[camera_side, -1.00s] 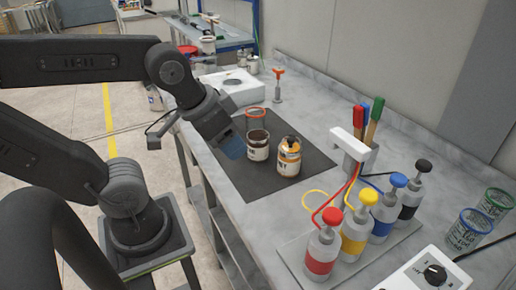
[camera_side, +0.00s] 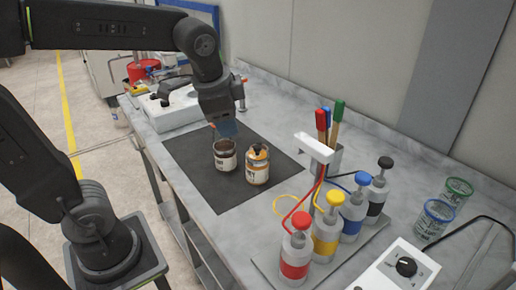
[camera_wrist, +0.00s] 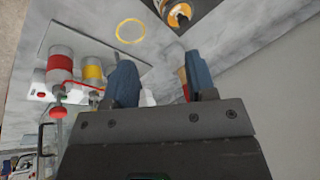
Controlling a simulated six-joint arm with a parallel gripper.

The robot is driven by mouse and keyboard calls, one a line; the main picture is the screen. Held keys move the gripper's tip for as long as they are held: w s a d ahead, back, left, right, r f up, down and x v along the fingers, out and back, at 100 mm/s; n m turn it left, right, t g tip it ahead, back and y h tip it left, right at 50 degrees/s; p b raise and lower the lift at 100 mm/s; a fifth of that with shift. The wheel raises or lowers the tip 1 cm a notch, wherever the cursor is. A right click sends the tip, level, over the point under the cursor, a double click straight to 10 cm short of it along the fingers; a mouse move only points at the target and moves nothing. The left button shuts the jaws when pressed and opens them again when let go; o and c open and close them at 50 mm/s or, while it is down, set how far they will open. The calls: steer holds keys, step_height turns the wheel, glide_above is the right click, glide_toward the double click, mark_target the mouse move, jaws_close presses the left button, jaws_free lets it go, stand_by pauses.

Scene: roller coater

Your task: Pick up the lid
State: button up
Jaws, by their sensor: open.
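No separate lid can be made out with certainty. An orange-labelled jar (camera_side: 257,166) stands upright on the dark mat (camera_side: 197,185), with something dark on its top. Its top also shows at the upper edge of the wrist view (camera_wrist: 178,14). A second jar (camera_side: 225,158) with a pale label and dark mouth stands just left of it. My gripper (camera_side: 226,128) hangs above the far part of the mat, behind the jars. Its blue fingers (camera_wrist: 162,80) are apart with nothing held between them.
Pump bottles in red (camera_side: 295,257), yellow (camera_side: 327,232), blue and black stand on a tray at right. A holder with coloured handles (camera_side: 322,152) rises behind them. A yellow ring (camera_side: 292,204) lies near the tray. The mat's near part is clear.

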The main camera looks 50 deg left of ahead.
steer(key=w+a+f+m+g+y, duration=0.1)
steer(key=w+a+m, duration=0.15)
steer(key=w, duration=0.25)
steer(key=w+a+f+m+g+y, duration=0.1)
steer(key=w+m, duration=0.2)
steer(key=w, duration=0.2)
steer(key=m+g+y, duration=0.1)
steer(key=m+g, duration=0.1)
steer(key=m, duration=0.4)
glide_toward(259, 142)
steer(key=x, duration=0.3)
steer(key=shift+d+f, duration=0.1)
steer(key=shift+f, duration=0.25)
steer(key=shift+a+x, duration=0.1)
steer(key=shift+x, duration=1.35)
steer(key=shift+a+x, duration=0.15)
steer(key=shift+x, duration=1.25)
steer(key=shift+r, duration=0.1)
steer(key=shift+c, duration=0.4)
jaws_close()
